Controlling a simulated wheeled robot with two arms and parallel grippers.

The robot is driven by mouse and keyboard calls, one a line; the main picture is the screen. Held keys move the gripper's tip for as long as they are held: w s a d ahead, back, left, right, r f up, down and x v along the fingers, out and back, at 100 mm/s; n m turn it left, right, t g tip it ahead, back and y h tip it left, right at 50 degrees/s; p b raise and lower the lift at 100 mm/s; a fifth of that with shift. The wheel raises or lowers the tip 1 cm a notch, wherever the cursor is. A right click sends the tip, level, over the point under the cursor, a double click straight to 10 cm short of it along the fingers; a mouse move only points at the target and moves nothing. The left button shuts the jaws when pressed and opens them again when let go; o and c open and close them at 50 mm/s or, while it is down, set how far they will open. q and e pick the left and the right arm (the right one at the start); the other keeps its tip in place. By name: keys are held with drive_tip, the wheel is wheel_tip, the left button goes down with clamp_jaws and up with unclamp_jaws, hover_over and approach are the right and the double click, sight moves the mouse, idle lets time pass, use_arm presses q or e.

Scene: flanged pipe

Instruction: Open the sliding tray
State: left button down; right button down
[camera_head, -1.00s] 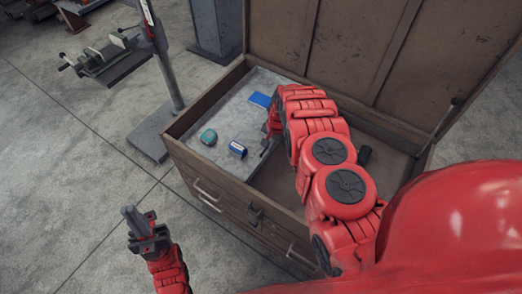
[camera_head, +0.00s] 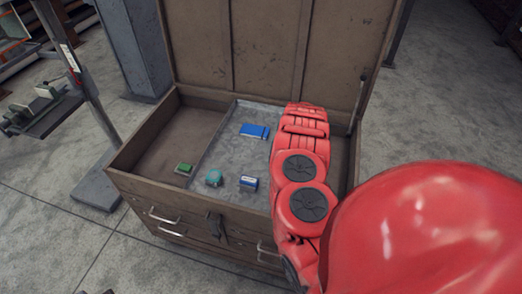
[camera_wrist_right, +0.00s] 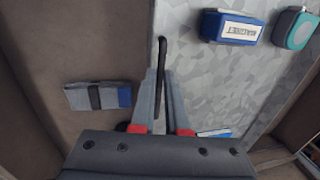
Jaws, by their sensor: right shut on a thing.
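The sliding tray (camera_head: 215,150) is a grey, speckled shallow tray inside the open wooden chest (camera_head: 125,165). It now sits in the middle to right part, with the chest floor bare at its left. In the right wrist view the tray (camera_wrist_right: 190,95) lies to the right of my right gripper (camera_wrist_right: 162,85). That gripper is shut on the dark upright bar-like handle (camera_wrist_right: 162,50) at the tray's edge. In the head view my right arm hides this gripper. Only a dark tip, probably of my left gripper (camera_head: 108,291), shows at the bottom edge.
On the tray are a blue flat box (camera_head: 254,131), a teal round item (camera_head: 214,177) and a small blue box (camera_head: 248,183). A green block (camera_head: 184,169) lies on the chest floor at left. A grey-blue item (camera_wrist_right: 97,96) lies left of the gripper in the wrist view.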

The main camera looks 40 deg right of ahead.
drive_tip(key=s+d, duration=0.4)
drive_tip(key=s, duration=0.2)
drive_tip(key=shift+d, duration=0.35)
drive_tip(key=c, duration=0.9)
unclamp_jaws()
drive_tip(key=s+r+p, duration=0.1)
drive_tip(key=r+p, duration=0.1)
drive_tip(key=r, duration=0.3)
drive_tip(key=d+r+p, duration=0.1)
drive_tip(key=r+p, duration=0.2)
drive_tip(key=r, duration=0.3)
drive_tip(key=s+d+r+p, duration=0.1)
drive_tip(key=r+p, duration=0.2)
drive_tip(key=r, duration=0.3)
drive_tip(key=shift+s, duration=0.35)
